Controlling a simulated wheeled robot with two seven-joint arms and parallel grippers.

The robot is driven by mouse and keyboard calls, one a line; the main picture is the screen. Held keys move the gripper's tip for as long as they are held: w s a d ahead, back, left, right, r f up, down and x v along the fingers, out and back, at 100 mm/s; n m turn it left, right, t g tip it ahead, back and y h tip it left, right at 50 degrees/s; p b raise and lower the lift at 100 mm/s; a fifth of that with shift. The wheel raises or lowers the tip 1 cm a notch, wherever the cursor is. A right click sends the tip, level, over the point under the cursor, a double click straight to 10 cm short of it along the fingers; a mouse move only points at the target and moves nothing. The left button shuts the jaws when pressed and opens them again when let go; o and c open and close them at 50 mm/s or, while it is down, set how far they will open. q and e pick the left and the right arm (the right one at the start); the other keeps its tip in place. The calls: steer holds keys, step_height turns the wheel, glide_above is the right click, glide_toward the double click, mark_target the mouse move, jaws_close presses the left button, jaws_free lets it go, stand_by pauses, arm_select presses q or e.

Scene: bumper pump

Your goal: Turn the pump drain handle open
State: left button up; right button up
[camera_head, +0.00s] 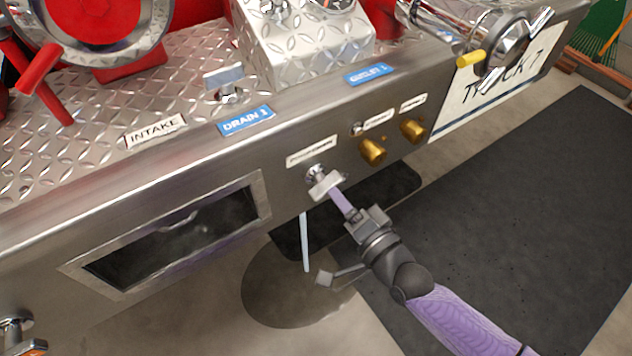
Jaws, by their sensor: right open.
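A small silver handle (325,185) sits on a round fitting on the front of the metal bumper panel (225,165). A white label (312,151), too small to read, is just above it. My right gripper (338,198) reaches up from the lower right, and its fingers meet the handle's lower right edge in the picture. It is open; I cannot tell whether it touches the handle. A thin pale vertical streak (305,243) hangs below the panel; I cannot tell if it is water or a rod. My left gripper is not in view.
Two brass knobs (373,151) (413,129) stick out right of the handle. Another silver lever (226,83) stands on the deck by the blue "DRAIN 1" label (246,120). A framed opening (172,240) is to the left. A dark mat (520,190) covers the floor at right.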

mark_target(327, 183)
steer(key=b+x, duration=0.1)
steer(key=x, duration=0.3)
steer(key=shift+w+a+f, duration=0.1)
steer(key=shift+w+a, duration=0.05)
steer(key=shift+w, duration=0.15)
jaws_close()
